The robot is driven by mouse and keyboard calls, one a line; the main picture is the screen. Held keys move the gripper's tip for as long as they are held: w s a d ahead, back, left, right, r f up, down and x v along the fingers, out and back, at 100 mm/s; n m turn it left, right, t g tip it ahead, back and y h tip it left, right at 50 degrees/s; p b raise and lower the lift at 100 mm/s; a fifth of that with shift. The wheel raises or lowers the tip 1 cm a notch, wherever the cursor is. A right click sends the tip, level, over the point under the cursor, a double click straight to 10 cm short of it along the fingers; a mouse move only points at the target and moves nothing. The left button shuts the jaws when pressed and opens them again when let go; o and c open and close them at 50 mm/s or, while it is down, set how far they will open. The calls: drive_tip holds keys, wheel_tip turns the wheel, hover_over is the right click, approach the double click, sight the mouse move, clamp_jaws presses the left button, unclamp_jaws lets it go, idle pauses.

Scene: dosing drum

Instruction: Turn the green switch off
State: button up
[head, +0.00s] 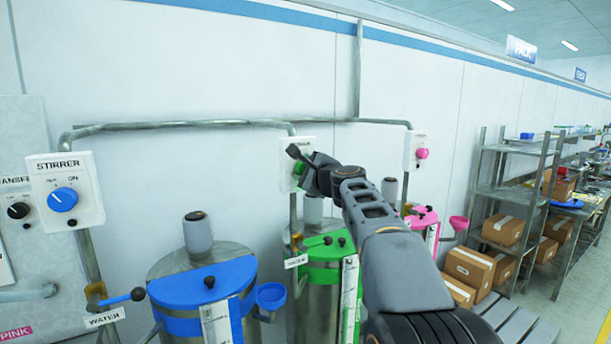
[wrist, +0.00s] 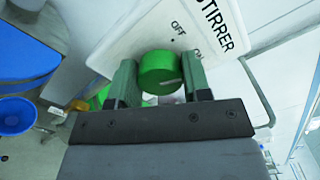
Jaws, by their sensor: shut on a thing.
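The green switch (wrist: 160,73) is a round knob on a white plate (wrist: 190,25) marked STIRRER, with OFF and ON printed beside it. In the wrist view it sits between the two fingers of my gripper (wrist: 160,82), which is shut on it. A pale mark shows near the knob's right edge. In the head view the green switch (head: 299,167) shows partly behind my gripper (head: 301,163), on the wall above the green-lidded drum (head: 322,250).
A blue switch (head: 62,199) on another STIRRER plate is at the left, above the blue-lidded drum (head: 205,282). A pink switch (head: 422,153) is to the right. Pipes (head: 190,124) run along the wall. Shelves with boxes (head: 503,229) stand at the right.

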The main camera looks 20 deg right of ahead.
drive_tip(key=n+b, duration=0.1)
drive_tip(key=n, duration=0.1)
drive_tip(key=n+b, duration=0.1)
drive_tip(key=b, duration=0.1)
drive_tip(key=n+b, duration=0.1)
drive_tip(key=n, duration=0.1)
drive_tip(key=shift+f+n, duration=0.3)
drive_tip(key=shift+r+n+b, duration=0.15)
drive_tip(key=shift+n+b, duration=1.5)
drive_tip(key=shift+n, duration=0.55)
drive_tip(key=o, duration=0.9)
drive_tip(key=shift+o, duration=0.2)
drive_tip(key=shift+s, duration=0.1)
drive_tip(key=s+d+b, duration=0.1)
drive_tip(key=s+b, duration=0.3)
drive_tip(key=s, duration=0.9)
drive_tip(key=shift+s+d+b, duration=0.25)
drive_tip(key=shift+d+b, duration=0.05)
drive_tip(key=shift+b, duration=0.1)
drive_tip(key=shift+n, duration=0.3)
